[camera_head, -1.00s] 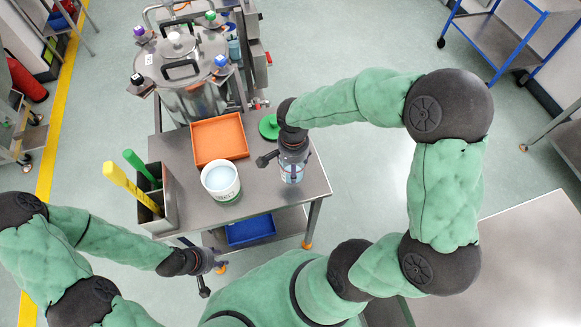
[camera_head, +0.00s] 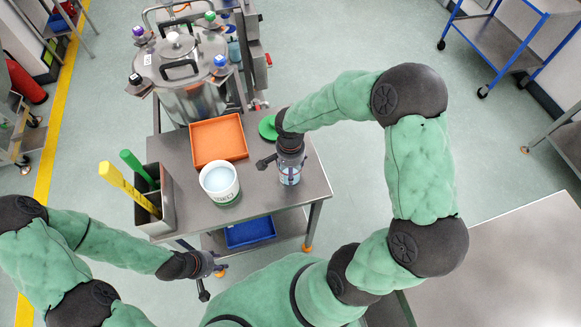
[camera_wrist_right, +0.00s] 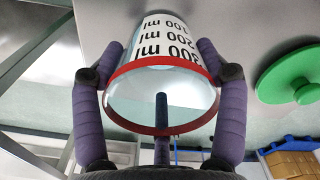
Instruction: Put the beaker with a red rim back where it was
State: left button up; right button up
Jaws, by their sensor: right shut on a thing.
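The beaker with a red rim (camera_wrist_right: 160,128) is clear with black millilitre marks, and its rim faces the camera in the right wrist view. My right gripper (camera_wrist_right: 160,62) is shut on it, one purple finger along each side. In the head view the beaker (camera_head: 289,177) shows below the right gripper (camera_head: 290,155), at the right part of the steel table (camera_head: 262,182). I cannot tell whether its base touches the table. My left gripper (camera_head: 204,272) is low in front of the table, away from the beaker; its fingers are unclear.
A green round lid (camera_head: 267,127) lies just behind the beaker. A white tub (camera_head: 220,184), an orange tray (camera_head: 218,140) and a grey bin (camera_head: 153,203) with yellow and green handles stand to the left. A large steel vessel (camera_head: 190,95) stands behind the table.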

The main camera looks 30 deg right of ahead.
jog(key=shift+f, duration=0.15)
jog(key=o, duration=1.3)
jog(key=shift+c, duration=0.2)
jog(key=shift+r, duration=0.55)
notch_tip(320, 180, up, 11)
jog(key=p, duration=0.2)
jog(key=shift+r, duration=0.15)
